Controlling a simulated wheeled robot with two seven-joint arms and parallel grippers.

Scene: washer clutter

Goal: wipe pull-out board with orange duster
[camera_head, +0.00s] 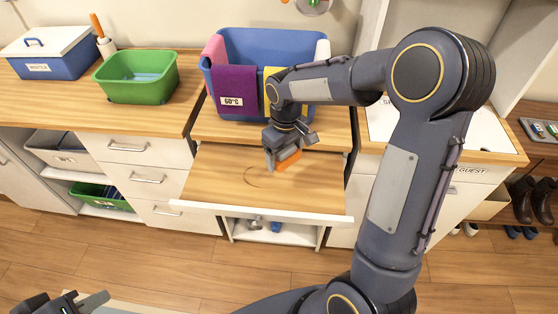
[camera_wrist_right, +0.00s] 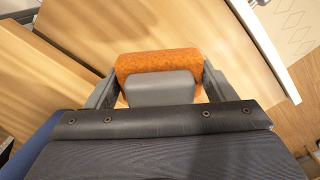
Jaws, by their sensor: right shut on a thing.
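The pull-out board (camera_head: 215,180) is a wooden shelf slid out below the counter, with a white front edge. A faint dark ring-shaped mark (camera_head: 252,176) shows on it. My right gripper (camera_head: 280,158) is shut on the orange duster (camera_head: 288,161) over the right part of the board. In the right wrist view the duster (camera_wrist_right: 160,62) sits between both fingers, with a grey part facing the camera. I cannot tell whether it touches the board. My left gripper (camera_head: 82,302) is at the bottom left, far from the board, with its fingers apart and nothing visible between them.
A blue basket (camera_head: 265,50) with a purple cloth (camera_head: 235,92) stands on the counter behind the board. A green bin (camera_head: 135,78) and a lidded blue box (camera_head: 50,55) stand left. My right arm covers much of the right side. The board's left part is clear.

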